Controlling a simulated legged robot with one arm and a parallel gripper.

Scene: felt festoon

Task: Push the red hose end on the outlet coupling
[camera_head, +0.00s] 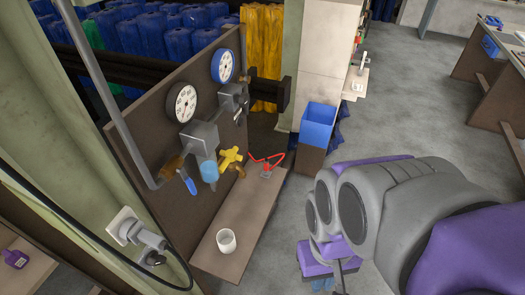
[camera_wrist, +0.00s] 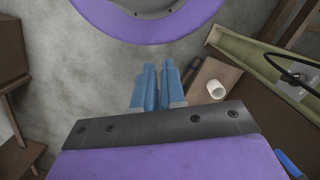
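A thin bent red piece (camera_head: 276,160), which may be the red hose end, lies at the far end of the narrow shelf (camera_head: 217,264) beside a small grey fitting (camera_head: 266,174). Above the shelf, a brown panel (camera_head: 150,140) carries grey pipework, a yellow handle (camera_head: 230,158) and a light-blue cylinder (camera_head: 209,171). I cannot tell which part is the outlet coupling. My gripper (camera_wrist: 160,67) shows two blue fingers close together in the wrist view, with nothing visible between them. Its blue tips (camera_head: 322,284) show low in the head view, right of the shelf and apart from it.
A white cup (camera_head: 226,241) stands on the shelf's near part; it also shows in the wrist view (camera_wrist: 216,90). Two round gauges (camera_head: 182,103) sit on the panel. A blue bin (camera_head: 318,125) stands behind the shelf. Grey floor (camera_head: 410,110) is open at the right.

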